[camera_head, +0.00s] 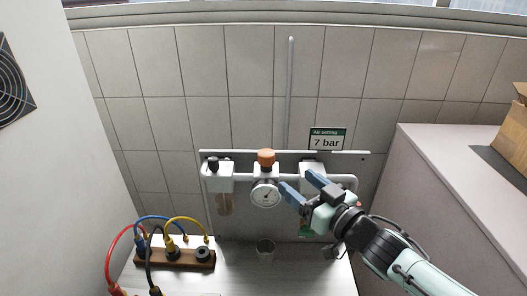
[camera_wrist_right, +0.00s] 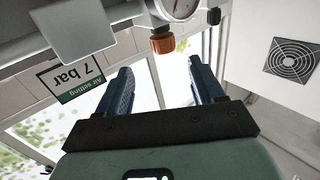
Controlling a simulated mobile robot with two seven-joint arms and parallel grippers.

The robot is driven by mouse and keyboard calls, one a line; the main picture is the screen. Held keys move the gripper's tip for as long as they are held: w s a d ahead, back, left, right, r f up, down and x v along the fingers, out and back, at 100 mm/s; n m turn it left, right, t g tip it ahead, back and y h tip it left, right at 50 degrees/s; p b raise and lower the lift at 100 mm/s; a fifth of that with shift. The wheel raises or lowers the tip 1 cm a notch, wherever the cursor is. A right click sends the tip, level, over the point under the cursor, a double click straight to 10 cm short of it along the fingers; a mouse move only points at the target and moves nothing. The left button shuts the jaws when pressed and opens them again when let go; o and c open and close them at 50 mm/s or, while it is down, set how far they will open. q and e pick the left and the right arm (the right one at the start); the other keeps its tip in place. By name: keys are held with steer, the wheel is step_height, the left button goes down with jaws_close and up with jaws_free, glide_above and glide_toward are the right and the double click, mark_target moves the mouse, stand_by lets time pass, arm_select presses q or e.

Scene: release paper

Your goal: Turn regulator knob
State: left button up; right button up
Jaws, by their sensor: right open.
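The orange-brown regulator knob (camera_head: 266,157) sits upright on top of the regulator, above a round white pressure gauge (camera_head: 265,193). My right gripper (camera_head: 297,181) is open, to the right of the gauge and lower than the knob in the head view. In the right wrist view the knob (camera_wrist_right: 162,45) shows beyond the fingertips, roughly in line with the gap between my open fingers (camera_wrist_right: 160,68). Nothing is between the fingers. The gauge (camera_wrist_right: 178,8) is cut off by the top edge there. My left gripper is not in view.
White units (camera_head: 218,180) flank the regulator on a wall panel. A "7 bar" sign (camera_head: 328,139) is above right. A grey cabinet (camera_head: 440,175) with a cardboard box (camera_head: 515,130) is at right.

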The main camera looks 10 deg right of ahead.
mark_target(271, 162)
steer(key=x, duration=1.2)
steer(key=shift+w+a+r, duration=0.1)
steer(key=shift+a, duration=0.2)
steer(key=c, duration=0.9)
